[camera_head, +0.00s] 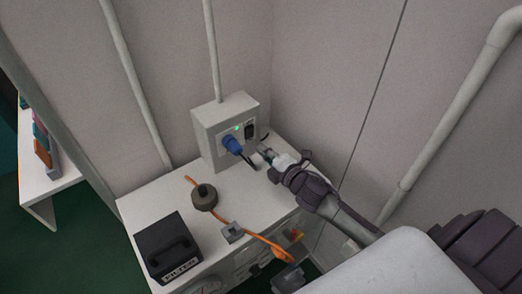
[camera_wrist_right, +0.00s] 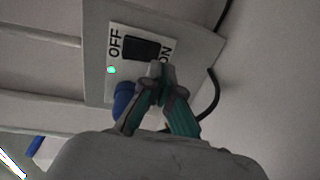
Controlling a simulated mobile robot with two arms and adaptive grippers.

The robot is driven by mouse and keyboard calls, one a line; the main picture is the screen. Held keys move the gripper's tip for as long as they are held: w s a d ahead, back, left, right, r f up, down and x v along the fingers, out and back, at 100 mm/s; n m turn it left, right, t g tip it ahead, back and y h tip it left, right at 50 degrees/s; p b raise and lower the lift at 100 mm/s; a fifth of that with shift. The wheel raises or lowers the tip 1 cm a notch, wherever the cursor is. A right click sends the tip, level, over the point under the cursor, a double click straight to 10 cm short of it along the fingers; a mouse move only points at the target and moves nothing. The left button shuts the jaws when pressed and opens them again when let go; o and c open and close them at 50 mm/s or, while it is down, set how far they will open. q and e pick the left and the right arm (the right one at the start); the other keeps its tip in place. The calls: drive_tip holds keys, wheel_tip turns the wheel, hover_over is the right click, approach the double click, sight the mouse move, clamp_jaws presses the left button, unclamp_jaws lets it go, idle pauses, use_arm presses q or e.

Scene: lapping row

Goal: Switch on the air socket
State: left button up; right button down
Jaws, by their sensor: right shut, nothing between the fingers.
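The air socket (camera_head: 208,135) is a pale box on the wall at the back of the white bench. A blue plug (camera_head: 232,145) sits in its front, and a small green light (camera_head: 236,128) glows above the plug. The black switch (camera_head: 250,130) is right of the light. In the wrist view, the switch (camera_wrist_right: 141,49) lies between the words OFF and ON, with the lit green light (camera_wrist_right: 111,70) beside it. My right gripper (camera_head: 264,151) is shut and empty in front of the socket. Its fingertips (camera_wrist_right: 158,72) overlap the switch's ON-side edge; contact is unclear. My left gripper is out of view.
On the bench (camera_head: 148,198) are a black FILTER box (camera_head: 168,246), a round brown object (camera_head: 204,197), an orange cable (camera_head: 254,236) and a small grey block (camera_head: 232,232). Pipes (camera_head: 137,85) run along the walls. A shelf (camera_head: 47,187) stands at far left.

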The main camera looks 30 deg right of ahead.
drive_tip(key=s, duration=0.2)
drive_tip(key=shift+s+d+f, duration=0.1)
drive_tip(key=shift+s+d, duration=0.05)
drive_tip(key=shift+s, duration=0.25)
drive_tip(key=s, duration=0.4)
drive_tip(key=s+d+f+b, duration=0.1)
drive_tip(key=s, duration=0.1)
drive_tip(key=shift+s+d+f, duration=0.1)
drive_tip(key=shift+s, duration=0.35)
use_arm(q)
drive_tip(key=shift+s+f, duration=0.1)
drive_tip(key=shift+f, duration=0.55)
